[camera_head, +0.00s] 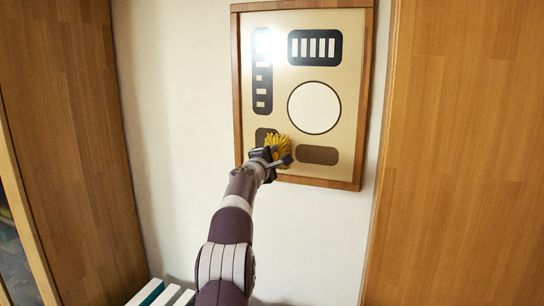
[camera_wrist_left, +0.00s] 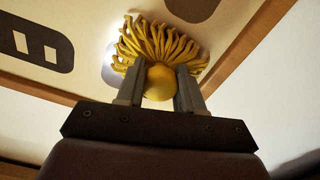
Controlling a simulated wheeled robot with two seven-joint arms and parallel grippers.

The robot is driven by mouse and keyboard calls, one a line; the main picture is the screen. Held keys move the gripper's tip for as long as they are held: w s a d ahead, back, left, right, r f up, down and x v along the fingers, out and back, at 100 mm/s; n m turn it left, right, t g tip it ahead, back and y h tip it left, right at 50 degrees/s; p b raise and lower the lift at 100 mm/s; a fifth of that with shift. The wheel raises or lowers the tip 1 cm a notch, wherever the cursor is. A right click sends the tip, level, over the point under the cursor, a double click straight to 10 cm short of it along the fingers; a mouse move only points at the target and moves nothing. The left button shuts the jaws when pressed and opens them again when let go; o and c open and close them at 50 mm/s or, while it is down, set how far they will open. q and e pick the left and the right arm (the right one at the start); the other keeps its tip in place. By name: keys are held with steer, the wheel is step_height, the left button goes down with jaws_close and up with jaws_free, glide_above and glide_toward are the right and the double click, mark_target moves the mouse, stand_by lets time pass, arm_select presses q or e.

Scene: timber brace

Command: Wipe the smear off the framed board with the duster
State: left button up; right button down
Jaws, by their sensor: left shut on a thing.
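The framed board (camera_head: 350,60) hangs on the wall, cream with dark printed shapes and a wooden frame. It also fills the top of the left wrist view (camera_wrist_left: 75,15). My left gripper (camera_head: 272,157) is at the board's lower part, shut on the round yellow body of the duster (camera_head: 279,143). In the left wrist view, the duster (camera_wrist_left: 150,45) fans its yellow strands against or very near the board; contact is hard to tell. A brown rounded patch (camera_head: 317,155) lies just right of the duster; I cannot tell whether it is print or the smear. My right gripper is out of view.
Tall wooden panels stand at the left (camera_head: 70,140) and right (camera_head: 460,150) of the white wall. White and teal slats (camera_head: 160,294) show at the bottom left. A bright glare (camera_head: 264,42) lies on the board's upper left. The wall below the board is clear.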

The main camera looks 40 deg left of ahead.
arm_select(q)
steer(key=shift+w+a+p, duration=0.1)
steer(key=shift+w+p, duration=0.15)
steer(key=shift+p, duration=0.15)
